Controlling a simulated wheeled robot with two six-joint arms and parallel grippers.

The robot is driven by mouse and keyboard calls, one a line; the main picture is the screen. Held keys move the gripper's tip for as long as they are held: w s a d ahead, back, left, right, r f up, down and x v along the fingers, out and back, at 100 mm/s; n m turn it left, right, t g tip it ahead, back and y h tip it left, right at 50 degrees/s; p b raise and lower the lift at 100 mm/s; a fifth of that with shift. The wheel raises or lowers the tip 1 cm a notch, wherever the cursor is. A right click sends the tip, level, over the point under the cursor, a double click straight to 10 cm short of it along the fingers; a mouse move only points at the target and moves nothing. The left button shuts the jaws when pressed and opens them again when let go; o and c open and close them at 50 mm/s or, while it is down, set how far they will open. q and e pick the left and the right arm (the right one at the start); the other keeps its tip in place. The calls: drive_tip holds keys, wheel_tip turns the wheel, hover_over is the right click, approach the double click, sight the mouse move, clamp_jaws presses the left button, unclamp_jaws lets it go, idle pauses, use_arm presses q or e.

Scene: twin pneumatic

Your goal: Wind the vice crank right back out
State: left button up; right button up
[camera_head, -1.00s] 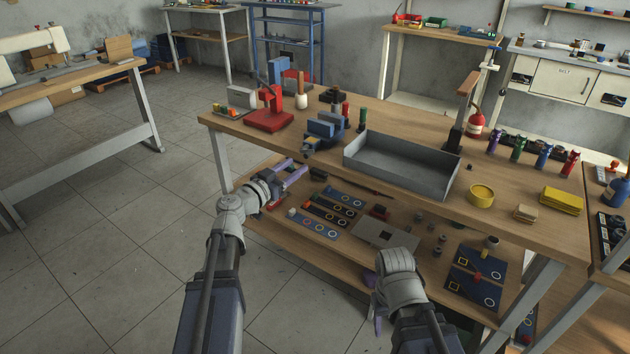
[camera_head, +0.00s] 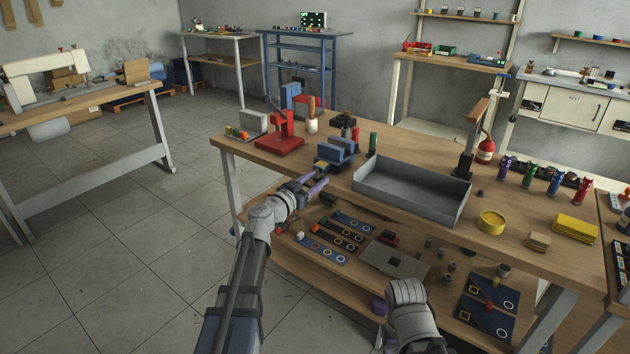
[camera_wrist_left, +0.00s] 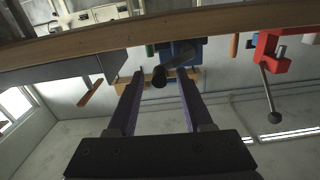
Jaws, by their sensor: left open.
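The vice (camera_head: 337,152) is a blue-grey block on the near edge of the wooden workbench (camera_head: 235,143). In the left wrist view its blue body (camera_wrist_left: 184,52) sits just beyond my fingertips. Its dark crank (camera_wrist_left: 159,78) points toward the camera, with its rounded end between my two fingers and apart from both. My left gripper (camera_head: 317,180) is open and empty at the bench's front edge, right before the vice. It also shows in the left wrist view (camera_wrist_left: 160,74). My right gripper (camera_head: 379,304) hangs low by the lower shelf, mostly hidden behind its own wrist.
A red press (camera_head: 284,132) stands left of the vice; its lever and ball (camera_wrist_left: 273,117) show in the wrist view. A grey open tray (camera_head: 410,190) is close on the right. The lower shelf holds several parts and panels (camera_head: 352,222). The floor at left is clear.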

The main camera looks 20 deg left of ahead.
use_arm(q)
drive_tip(key=shift+c, duration=0.2)
clamp_jaws()
idle(0.5)
